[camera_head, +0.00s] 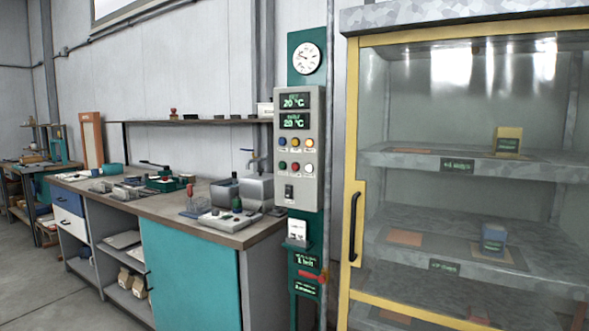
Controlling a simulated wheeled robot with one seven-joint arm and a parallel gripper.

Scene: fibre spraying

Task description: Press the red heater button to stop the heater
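A grey control panel (301,187) is mounted on a green post in the middle of the view. It has two displays that read about 20 °C. Below them are two rows of small coloured buttons. A red button (295,167) sits in the middle of the lower row, between a green button (283,165) and a white one (308,168). A black switch (289,191) is below the buttons. Which button belongs to the heater cannot be read at this size. My gripper is not in view.
A glass-fronted cabinet (352,130) with a yellow frame stands right of the panel. Its shelves hold a yellow box (508,140) and a blue one (493,239). A cluttered workbench (228,236) stands to the left. Open floor (50,285) shows at lower left.

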